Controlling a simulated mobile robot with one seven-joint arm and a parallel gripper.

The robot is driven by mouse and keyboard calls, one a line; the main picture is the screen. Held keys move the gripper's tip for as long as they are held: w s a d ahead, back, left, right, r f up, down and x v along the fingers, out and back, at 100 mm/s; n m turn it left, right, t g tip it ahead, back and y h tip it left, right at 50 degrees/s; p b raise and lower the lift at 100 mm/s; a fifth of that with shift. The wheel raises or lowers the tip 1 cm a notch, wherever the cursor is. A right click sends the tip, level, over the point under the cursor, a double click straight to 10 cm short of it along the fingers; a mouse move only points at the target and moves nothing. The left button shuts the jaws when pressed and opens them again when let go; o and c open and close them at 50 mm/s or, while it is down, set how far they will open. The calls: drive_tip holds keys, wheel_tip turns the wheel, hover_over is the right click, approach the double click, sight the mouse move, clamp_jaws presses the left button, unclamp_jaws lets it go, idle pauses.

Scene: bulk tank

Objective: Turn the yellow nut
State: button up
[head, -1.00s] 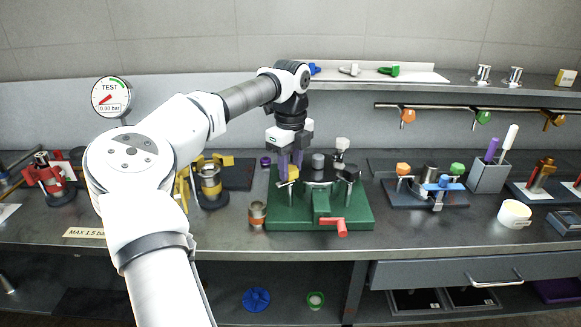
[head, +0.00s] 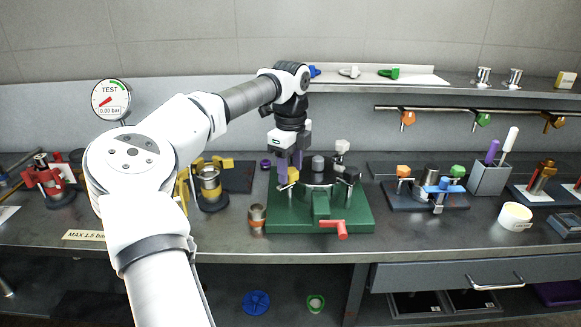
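The yellow nut (head: 293,175) sits at the left front of the round fixture on the green base (head: 350,218). My gripper (head: 290,172) points down at the nut from above, its purple fingers beside and behind it. The wrist is turned so that the fingers overlap in this view. I cannot tell whether they touch the nut or how far apart they are. A white nut (head: 342,146) and a dark grey nut (head: 351,174) stand on the same fixture, with a grey knob (head: 318,163) in the middle.
A red handle (head: 341,228) sticks out at the fixture's front. A copper and steel cylinder (head: 257,217) stands close to the base's left. A dark fixture with orange and green nuts (head: 426,188) is to the right. The counter's front right is mostly clear.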

sight(290, 170)
drive_tip(key=shift+o, duration=0.5)
wheel_tip(290, 170, up, 14)
drive_tip(key=shift+f, duration=0.15)
